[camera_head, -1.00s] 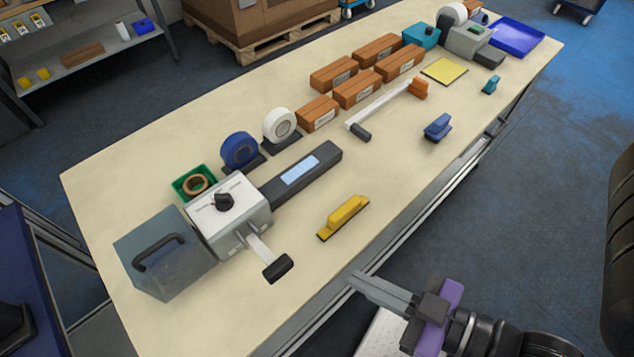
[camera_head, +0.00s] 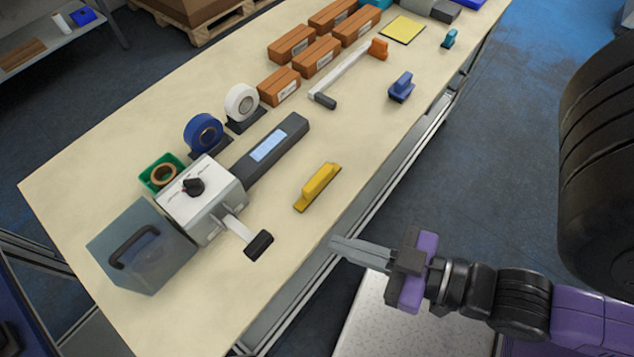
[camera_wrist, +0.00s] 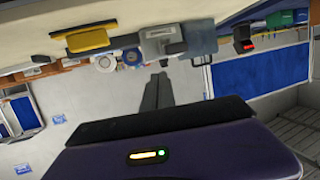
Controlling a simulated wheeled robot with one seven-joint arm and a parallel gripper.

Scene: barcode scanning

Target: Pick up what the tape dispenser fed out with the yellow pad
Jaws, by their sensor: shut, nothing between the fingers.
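The tape dispenser (camera_head: 203,198) is a pale grey box with a black knob and a black-ended front lever, at the table's near left. A long dark bed (camera_head: 290,131) runs from it, with a pale blue strip (camera_head: 268,147) lying on top. I cannot tell whether the strip is fed-out tape. My gripper (camera_head: 334,243) is shut and empty, off the table's front edge, apart from the pad. Its fingers show in the wrist view (camera_wrist: 159,80).
A blue pad (camera_head: 401,87) and a teal pad (camera_head: 450,38) stand farther along the front. Blue (camera_head: 203,133) and white (camera_head: 241,102) tape rolls and several brown boxes (camera_head: 292,44) stand behind. A yellow mat (camera_head: 403,30) lies farther back. Bare tabletop surrounds the yellow pad.

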